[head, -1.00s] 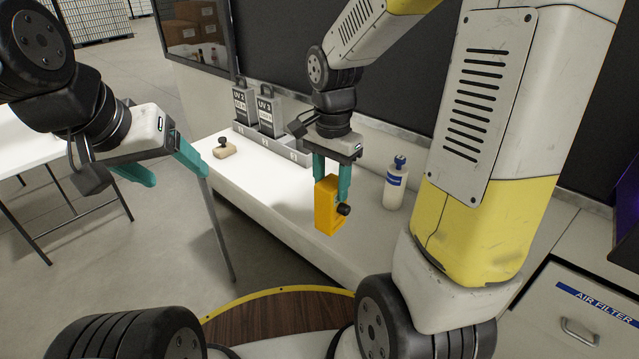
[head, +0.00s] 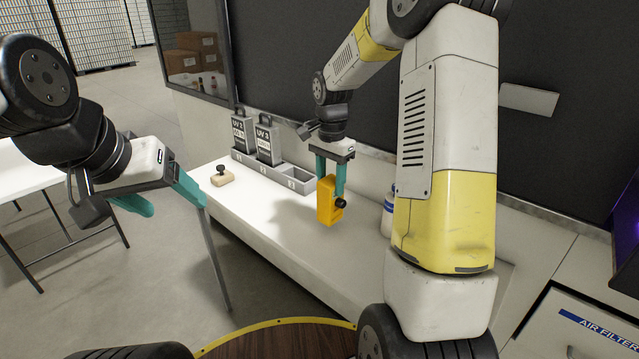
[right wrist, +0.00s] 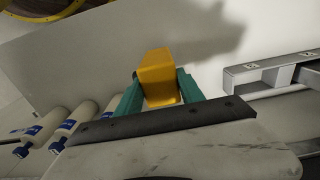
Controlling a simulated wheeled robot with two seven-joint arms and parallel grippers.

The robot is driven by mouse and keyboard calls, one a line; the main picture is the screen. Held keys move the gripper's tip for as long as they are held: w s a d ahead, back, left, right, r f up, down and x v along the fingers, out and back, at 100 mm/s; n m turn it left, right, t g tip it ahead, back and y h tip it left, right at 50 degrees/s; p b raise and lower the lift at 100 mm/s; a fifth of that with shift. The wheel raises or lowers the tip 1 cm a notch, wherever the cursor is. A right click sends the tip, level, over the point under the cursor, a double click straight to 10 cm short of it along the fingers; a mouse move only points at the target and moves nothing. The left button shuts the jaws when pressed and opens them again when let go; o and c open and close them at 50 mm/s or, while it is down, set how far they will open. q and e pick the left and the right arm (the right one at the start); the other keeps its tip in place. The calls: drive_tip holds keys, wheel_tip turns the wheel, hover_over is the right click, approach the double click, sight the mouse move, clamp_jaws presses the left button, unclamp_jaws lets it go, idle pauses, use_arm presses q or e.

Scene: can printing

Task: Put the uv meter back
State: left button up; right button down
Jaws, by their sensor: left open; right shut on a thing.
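The yellow uv meter (head: 326,201), a box shape with a black knob, hangs from my right gripper (head: 332,180) above the white bench. The gripper is shut on its upper end. In the right wrist view the uv meter (right wrist: 158,78) sits between the teal fingers (right wrist: 155,98). A grey holder (head: 304,187) stands at the back of the bench, left of the uv meter. Two grey cases marked UV (head: 242,133) (head: 268,141) stand in its left and middle compartments; the right compartment looks empty. My left gripper (head: 172,205) is open and empty, left of the bench.
A wooden stamp-like block with a black knob (head: 222,177) lies on the bench (head: 260,212) at the left. White bottles with blue labels (head: 389,213) stand right of the uv meter, partly behind my right arm; several show in the right wrist view (right wrist: 78,120). A dark panel (head: 300,60) rises behind the bench.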

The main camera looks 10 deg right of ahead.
drive_tip(key=shift+s+f, duration=0.1)
drive_tip(key=shift+f, duration=1.5)
drive_tip(key=c, duration=0.7)
unclamp_jaws()
